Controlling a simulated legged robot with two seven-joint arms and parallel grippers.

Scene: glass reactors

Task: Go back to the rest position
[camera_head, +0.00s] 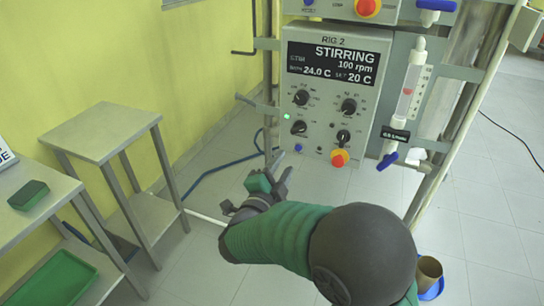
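My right arm comes in from the bottom right, with a green sleeve and a dark grey rounded joint. It reaches away toward the rig. My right gripper (282,166) is in front of the lower left of the RIG 2 control box (330,90). The box display reads STIRRING, 100 rpm, 24.0 C and set 20 C. A green light is lit at its left edge. My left gripper is not in view.
A metal side table (105,130) and a bench with a green block (28,195) and a green tray (58,278) stand at left. A glass tube with blue valves (410,90) hangs right of the box. A brown cup (429,270) is at lower right. Tiled floor is open at right.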

